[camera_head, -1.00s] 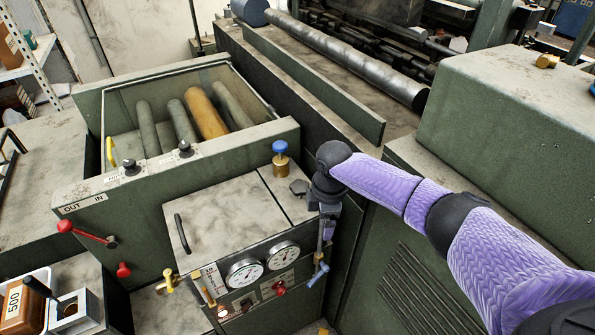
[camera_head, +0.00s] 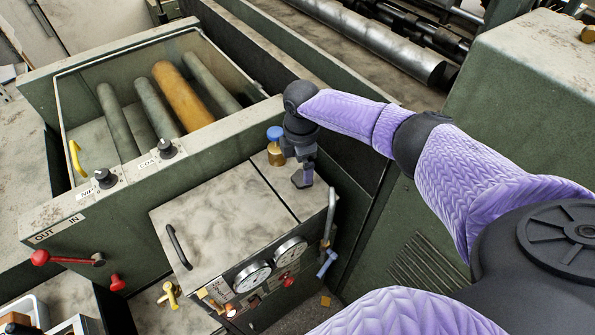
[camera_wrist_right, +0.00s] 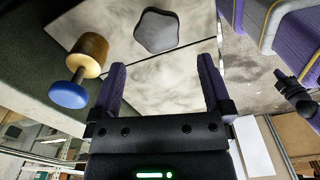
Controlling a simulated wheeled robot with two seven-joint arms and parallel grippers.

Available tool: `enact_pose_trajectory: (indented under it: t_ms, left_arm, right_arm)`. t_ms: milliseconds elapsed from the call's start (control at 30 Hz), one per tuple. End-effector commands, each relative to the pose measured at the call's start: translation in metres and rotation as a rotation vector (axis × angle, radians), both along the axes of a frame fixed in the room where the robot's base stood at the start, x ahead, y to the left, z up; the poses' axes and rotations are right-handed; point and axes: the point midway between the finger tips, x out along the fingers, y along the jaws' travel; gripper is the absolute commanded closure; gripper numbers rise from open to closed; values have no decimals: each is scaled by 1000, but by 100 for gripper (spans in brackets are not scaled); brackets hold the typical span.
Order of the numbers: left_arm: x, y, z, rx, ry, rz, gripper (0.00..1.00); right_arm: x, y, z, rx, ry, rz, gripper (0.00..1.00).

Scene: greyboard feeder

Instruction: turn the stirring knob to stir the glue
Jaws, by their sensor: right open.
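A dark star-shaped knob (camera_head: 302,179), which looks like the stirring knob, sits on top of the stained metal box (camera_head: 205,220). In the right wrist view the knob (camera_wrist_right: 157,31) lies ahead of the fingertips, roughly between their lines. My right gripper (camera_head: 303,162) points down close above the knob, apart from it as far as I can tell. In the right wrist view its two fingers (camera_wrist_right: 162,66) are spread and nothing is between them. My left gripper is not in view.
A brass post with a blue cap (camera_head: 275,145) stands close beside the right gripper; it also shows at left in the wrist view (camera_wrist_right: 80,72). Gauges (camera_head: 252,276) and a bent pipe line the box front. A roller bin (camera_head: 135,180) is behind left.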

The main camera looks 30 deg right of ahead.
Motion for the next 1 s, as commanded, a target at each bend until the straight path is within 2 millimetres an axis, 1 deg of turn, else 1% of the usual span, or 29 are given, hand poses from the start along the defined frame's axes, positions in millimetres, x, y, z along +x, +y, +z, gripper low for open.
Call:
enact_pose_trajectory:
  t_ms: [33, 100, 200, 300, 533, 567, 600, 667, 700, 767, 800, 867, 900, 933, 1000]
  left_arm:
    - [-2, 1, -7, 2, 5, -1, 100]
    - [-3, 2, -11, 5, 6, -3, 100]
    - [-2, 4, -16, 7, 6, -4, 100]
    - [-2, 4, -17, 8, 6, -4, 100]
    - [-1, 4, -16, 7, 4, -4, 100]
    - [-1, 4, -16, 7, 4, -4, 100]
    - [0, 3, -16, 7, 3, -4, 100]
    - [0, 3, -16, 6, 1, -4, 100]
    - [0, 2, -16, 5, 1, -4, 100]
    - [1, 1, -16, 3, 0, -3, 100]
    - [1, 0, -16, 1, 0, -3, 100]
    - [1, -1, -16, -1, -1, -2, 100]
    - [1, -2, -16, -2, -1, -2, 100]
    - [1, -3, -16, -3, -1, -1, 100]
    - [1, -4, -16, -5, -1, -1, 100]
  right_arm:
    - [0, 1, -16, 0, 2, -2, 0]
    - [0, 0, -30, -1, 2, -2, 0]
    - [0, 0, -44, 0, 1, -2, 0]
    - [0, 0, -50, 0, 0, -1, 0]
    - [0, 0, -50, 0, -1, -1, 0]
    - [0, 0, -50, 0, -1, -1, 4]
    - [0, 0, -50, 0, -1, -1, 13]
    - [0, 0, -50, 0, -1, -1, 25]
    - [0, 0, -50, 0, -1, -1, 34]
    - [0, 0, -50, 0, -1, -1, 47]
    - [0, 0, -50, 0, -1, -1, 55]
    - [0, 0, -50, 0, -1, -1, 68]
    - [0, 0, -50, 0, -1, -1, 76]
    - [0, 0, -50, 0, -1, -1, 83]
    - [0, 0, -50, 0, -1, -2, 84]
